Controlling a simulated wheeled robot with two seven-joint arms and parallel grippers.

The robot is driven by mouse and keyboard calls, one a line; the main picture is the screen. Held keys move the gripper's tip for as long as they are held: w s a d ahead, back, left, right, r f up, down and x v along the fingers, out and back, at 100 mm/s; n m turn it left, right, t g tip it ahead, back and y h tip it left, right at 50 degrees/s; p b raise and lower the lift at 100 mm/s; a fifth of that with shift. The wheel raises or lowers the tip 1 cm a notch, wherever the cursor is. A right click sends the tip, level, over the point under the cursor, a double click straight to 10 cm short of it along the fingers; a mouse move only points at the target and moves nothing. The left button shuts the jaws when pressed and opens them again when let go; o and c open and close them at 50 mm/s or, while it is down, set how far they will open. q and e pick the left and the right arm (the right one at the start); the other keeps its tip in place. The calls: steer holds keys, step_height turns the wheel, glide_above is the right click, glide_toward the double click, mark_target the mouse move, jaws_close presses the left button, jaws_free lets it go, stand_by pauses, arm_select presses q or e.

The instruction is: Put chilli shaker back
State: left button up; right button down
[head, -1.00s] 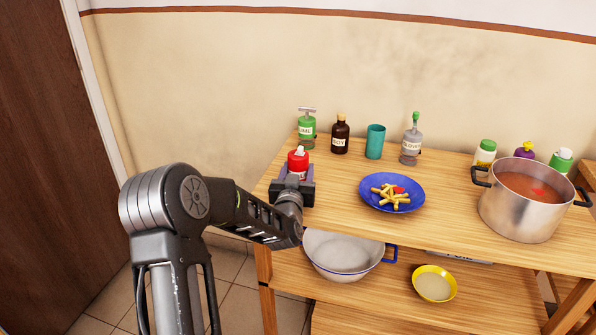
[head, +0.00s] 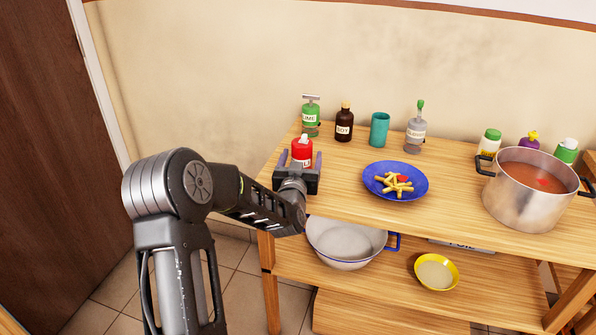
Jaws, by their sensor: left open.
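A red shaker (head: 302,151) with a white tip stands on the wooden table's upper top near its left end. Its label is mostly hidden, so I cannot read that it is the chilli. My left gripper (head: 302,163) is open just in front of it, with one finger on each side. I see gaps beside the red body, and the gripper hides its lower part. My right gripper is not in view.
Behind stand a green lime bottle (head: 311,116), a dark soy bottle (head: 344,123), a teal cup (head: 379,130) and a grey bottle (head: 415,132). A blue plate (head: 376,187) of fries and a steel pot (head: 522,205) are to the right.

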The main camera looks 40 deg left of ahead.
arm_select(q)
steer(key=v, duration=1.2)
steer(key=shift+b, duration=0.35)
steer(key=shift+a, duration=0.1)
